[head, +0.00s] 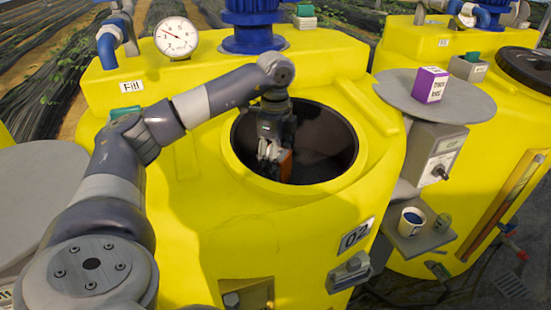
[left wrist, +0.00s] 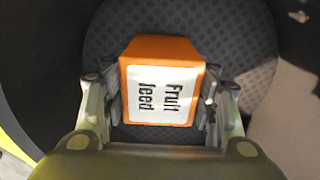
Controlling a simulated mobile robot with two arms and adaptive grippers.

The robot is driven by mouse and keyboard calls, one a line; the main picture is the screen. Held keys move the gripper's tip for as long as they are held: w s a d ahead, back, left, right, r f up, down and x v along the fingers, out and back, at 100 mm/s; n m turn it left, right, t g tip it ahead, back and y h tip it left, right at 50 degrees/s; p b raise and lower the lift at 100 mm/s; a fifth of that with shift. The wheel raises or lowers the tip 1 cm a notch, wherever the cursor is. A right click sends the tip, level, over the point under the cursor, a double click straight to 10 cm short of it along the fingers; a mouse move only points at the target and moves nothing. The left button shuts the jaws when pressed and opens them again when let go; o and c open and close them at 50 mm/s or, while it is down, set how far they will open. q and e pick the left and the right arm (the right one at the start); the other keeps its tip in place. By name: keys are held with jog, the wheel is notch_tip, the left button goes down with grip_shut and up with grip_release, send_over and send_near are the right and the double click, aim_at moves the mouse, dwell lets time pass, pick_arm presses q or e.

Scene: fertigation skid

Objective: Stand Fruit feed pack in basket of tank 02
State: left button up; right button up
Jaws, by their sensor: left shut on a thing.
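The orange Fruit feed pack (left wrist: 160,85) is between the fingers of my left gripper (left wrist: 160,100), its white label facing the wrist camera. In the head view my left gripper (head: 270,150) reaches down into the round opening of yellow tank 02 (head: 250,225), shut on the pack (head: 285,164). The dark perforated basket (head: 335,150) lies inside the opening; its floor (left wrist: 240,50) shows beneath the pack in the left wrist view. I cannot tell whether the pack touches the floor. My right gripper is not in view.
A purple and white box (head: 431,85) stands on a round grey shelf (head: 480,103) at the right. A gauge (head: 176,37) and blue pump (head: 252,25) stand behind the opening.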

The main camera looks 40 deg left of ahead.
pick_arm(q)
jog(key=shift+f, duration=0.2)
jog(key=o, duration=1.3)
jog(key=shift+r, duration=0.25)
notch_tip(320, 180, up, 4)
jog(key=shift+r+b, duration=0.2)
jog(key=shift+b, duration=0.5)
notch_tip(320, 180, up, 6)
jog(key=shift+p, duration=1)
jog(key=shift+r, duration=0.7)
